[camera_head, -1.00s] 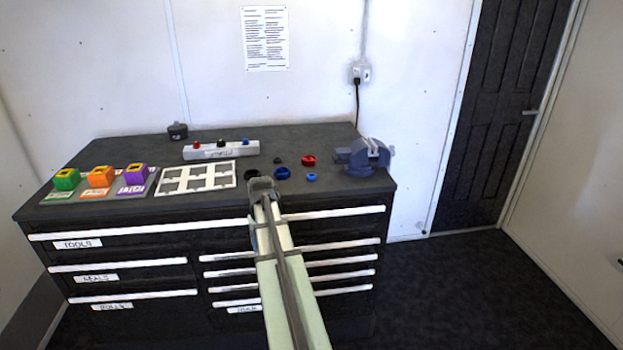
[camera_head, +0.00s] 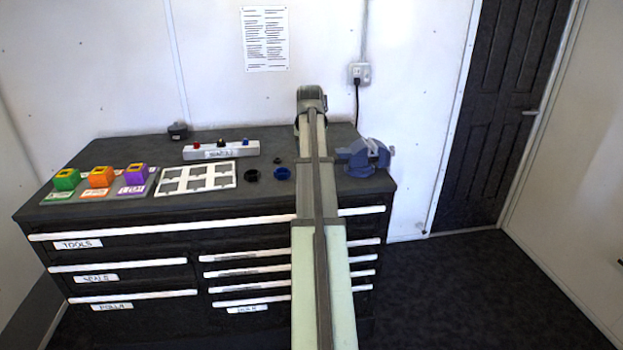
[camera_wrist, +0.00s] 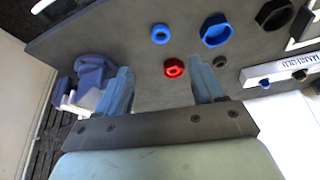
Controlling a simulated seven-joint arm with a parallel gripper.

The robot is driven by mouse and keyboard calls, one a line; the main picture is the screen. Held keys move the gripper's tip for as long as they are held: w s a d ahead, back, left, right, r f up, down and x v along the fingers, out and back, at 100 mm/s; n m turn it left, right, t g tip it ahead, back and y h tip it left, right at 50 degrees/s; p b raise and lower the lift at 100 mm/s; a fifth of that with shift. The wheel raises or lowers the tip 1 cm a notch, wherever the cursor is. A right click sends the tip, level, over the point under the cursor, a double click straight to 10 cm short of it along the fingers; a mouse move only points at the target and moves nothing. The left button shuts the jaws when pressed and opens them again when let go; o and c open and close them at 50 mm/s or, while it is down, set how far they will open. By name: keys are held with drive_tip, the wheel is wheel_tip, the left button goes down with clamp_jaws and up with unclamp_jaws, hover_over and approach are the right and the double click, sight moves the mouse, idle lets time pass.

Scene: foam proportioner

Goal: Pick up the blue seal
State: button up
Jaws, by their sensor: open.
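Two blue pieces show in the wrist view: a small blue ring (camera_wrist: 160,33) and a larger blue, angular-rimmed ring (camera_wrist: 216,30). I cannot tell which one is the seal. The larger blue ring also shows in the head view (camera_head: 282,173), lying on the dark worktop; the small one is hidden there behind my arm. My gripper (camera_wrist: 163,80) is open and empty, with its fingers apart. Both blue pieces lie beyond the fingertips in the wrist view. In the head view my gripper (camera_head: 311,97) is raised over the back of the bench, its fingers hidden.
A red ring (camera_wrist: 174,68) shows between the fingers in the wrist view. A large black ring (camera_head: 252,175) and a small black ring (camera_head: 277,160) lie nearby. A blue-grey vise (camera_head: 368,158) stands right; a white slotted frame (camera_head: 196,178) and a grey block (camera_head: 221,151) stand left.

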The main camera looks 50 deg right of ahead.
drive_tip(key=x, duration=1.3)
drive_tip(key=c, duration=1.1)
drive_tip(key=shift+r, duration=0.2)
wheel_tip(320, 180, up, 9)
drive_tip(key=w+a+n+y, duration=0.1)
drive_tip(key=w+n, duration=0.2)
drive_tip(key=w+a+n+t+y, duration=0.1)
drive_tip(key=w+a+n, duration=0.1)
drive_tip(key=w+n, duration=0.1)
drive_tip(key=w+a+n+t+y, duration=0.1)
drive_tip(key=w+n, duration=0.2)
drive_tip(key=n, duration=0.1)
drive_tip(key=shift+w+a+n+y, duration=0.1)
drive_tip(key=shift+a+n+y, duration=0.05)
drive_tip(key=shift+n+y, duration=0.15)
